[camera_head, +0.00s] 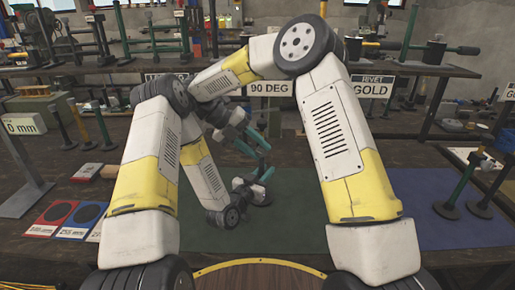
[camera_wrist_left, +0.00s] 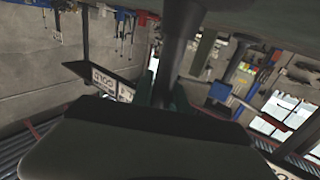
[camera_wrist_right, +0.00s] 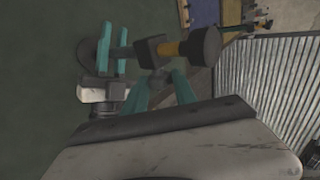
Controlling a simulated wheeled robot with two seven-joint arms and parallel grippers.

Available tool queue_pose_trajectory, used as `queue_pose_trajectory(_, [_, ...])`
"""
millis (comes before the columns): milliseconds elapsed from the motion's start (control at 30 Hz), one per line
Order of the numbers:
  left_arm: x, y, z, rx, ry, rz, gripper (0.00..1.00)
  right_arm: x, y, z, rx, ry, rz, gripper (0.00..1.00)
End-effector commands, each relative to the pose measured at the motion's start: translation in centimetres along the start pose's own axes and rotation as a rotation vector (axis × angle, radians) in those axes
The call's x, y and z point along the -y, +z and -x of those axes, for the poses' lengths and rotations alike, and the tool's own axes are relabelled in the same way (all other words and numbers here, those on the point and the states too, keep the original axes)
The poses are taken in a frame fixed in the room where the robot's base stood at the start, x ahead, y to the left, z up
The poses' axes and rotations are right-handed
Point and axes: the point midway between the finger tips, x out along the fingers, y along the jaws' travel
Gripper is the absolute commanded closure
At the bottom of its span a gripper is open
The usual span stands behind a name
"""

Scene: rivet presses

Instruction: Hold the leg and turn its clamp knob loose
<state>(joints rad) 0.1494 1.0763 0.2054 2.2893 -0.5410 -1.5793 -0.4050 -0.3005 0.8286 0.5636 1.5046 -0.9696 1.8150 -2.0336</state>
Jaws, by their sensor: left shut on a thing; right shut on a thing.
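The leg (camera_wrist_right: 205,46) shows in the right wrist view as a bar with a thick black end, a yellow-orange collar (camera_wrist_right: 168,49) and a dark clamp block (camera_wrist_right: 147,51). My left gripper (camera_wrist_right: 114,48), with teal fingers, is shut on the leg beyond the block. In the left wrist view a dark rod of the leg (camera_wrist_left: 181,35) rises between its fingers (camera_wrist_left: 164,92). My right gripper (camera_wrist_right: 160,88) is shut on the small grey clamp knob (camera_wrist_right: 161,74), mostly hidden between its fingertips. In the head view the left gripper (camera_head: 265,168) and right gripper (camera_head: 246,144) are close together above the mat.
A green mat (camera_head: 300,235) lies below the grippers, mostly bare. A blue mat (camera_head: 450,225) with metal stands lies right. Red and blue cards (camera_head: 82,218) lie left. Shelves with presses and signs, such as 90 DEG (camera_head: 270,88), stand behind. My arms cross closely in the middle.

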Motion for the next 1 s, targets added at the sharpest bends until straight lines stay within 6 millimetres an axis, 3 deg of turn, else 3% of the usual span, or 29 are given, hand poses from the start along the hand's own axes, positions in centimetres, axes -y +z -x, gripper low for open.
queue_pose_trajectory(367, [0.0,-0.1,0.0,-0.001,0.000,0.000,1.00,-0.1,0.0,-0.1,-0.001,-0.002,0.001,1.00])
queue_pose_trajectory(400, [0.0,-0.1,0.0,-0.001,0.000,0.000,1.00,-0.1,0.0,-0.1,-0.001,-0.002,0.001,0.61])
queue_pose_trajectory(500, [0.0,-0.1,0.0,-0.001,0.000,0.000,1.00,-0.1,0.0,-0.1,-0.001,-0.002,0.001,0.45])
queue_pose_trajectory(833, [0.0,-0.1,0.0,-0.001,0.000,0.000,1.00,0.1,0.0,0.1,0.000,-0.002,-0.001,0.45])
queue_pose_trajectory(1000, [0.0,0.0,0.0,-0.001,0.000,0.000,1.00,1.6,0.1,1.6,0.001,-0.001,-0.004,0.45])
